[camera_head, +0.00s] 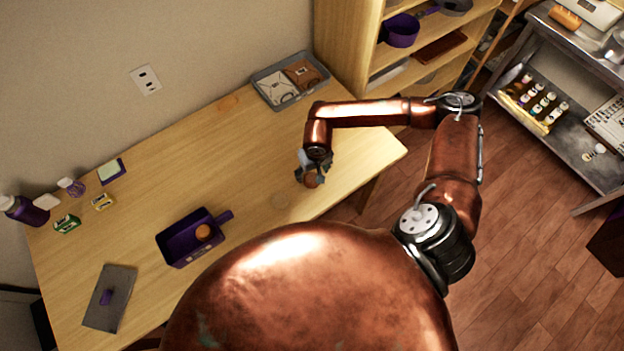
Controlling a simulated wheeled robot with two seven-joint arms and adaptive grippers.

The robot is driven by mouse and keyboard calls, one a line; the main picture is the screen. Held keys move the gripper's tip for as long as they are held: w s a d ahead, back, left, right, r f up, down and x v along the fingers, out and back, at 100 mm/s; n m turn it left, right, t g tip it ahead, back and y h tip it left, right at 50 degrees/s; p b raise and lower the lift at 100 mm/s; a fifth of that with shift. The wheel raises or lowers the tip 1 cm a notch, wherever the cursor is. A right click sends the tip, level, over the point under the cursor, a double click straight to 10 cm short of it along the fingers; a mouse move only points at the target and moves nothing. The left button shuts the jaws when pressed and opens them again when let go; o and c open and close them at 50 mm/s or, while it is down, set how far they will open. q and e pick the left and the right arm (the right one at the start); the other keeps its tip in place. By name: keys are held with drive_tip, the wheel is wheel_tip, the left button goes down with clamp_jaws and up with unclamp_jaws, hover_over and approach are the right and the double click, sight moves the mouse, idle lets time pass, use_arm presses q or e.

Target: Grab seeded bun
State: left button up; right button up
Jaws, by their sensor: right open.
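A small round brown thing (312,181), which looks like a bun, is at the fingertips of my right gripper (311,175), over the right part of the wooden table. The gripper points down and is open, with its fingers around or beside the bun; I cannot tell if they touch it. The fingers partly hide the bun, and seeds are too small to make out. Another round orange-brown thing (203,232) lies in a purple open box with a handle (176,246) on the front of the table. My left gripper is not in view.
On the wooden table (200,150) stand a grey tray with packets (263,94), a purple bottle (25,210), small boxes (67,223) and a grey board (118,300). A wooden shelf (345,60) rises behind. The middle of the table is clear.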

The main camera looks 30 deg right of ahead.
sight(312, 178)
drive_tip(key=f, duration=0.5)
drive_tip(key=shift+w+f+p, duration=0.1)
drive_tip(key=shift+w+p, duration=0.1)
drive_tip(key=shift+p, duration=0.1)
drive_tip(key=shift+a, duration=0.1)
drive_tip(key=c, duration=1.3)
drive_tip(key=shift+o, duration=0.2)
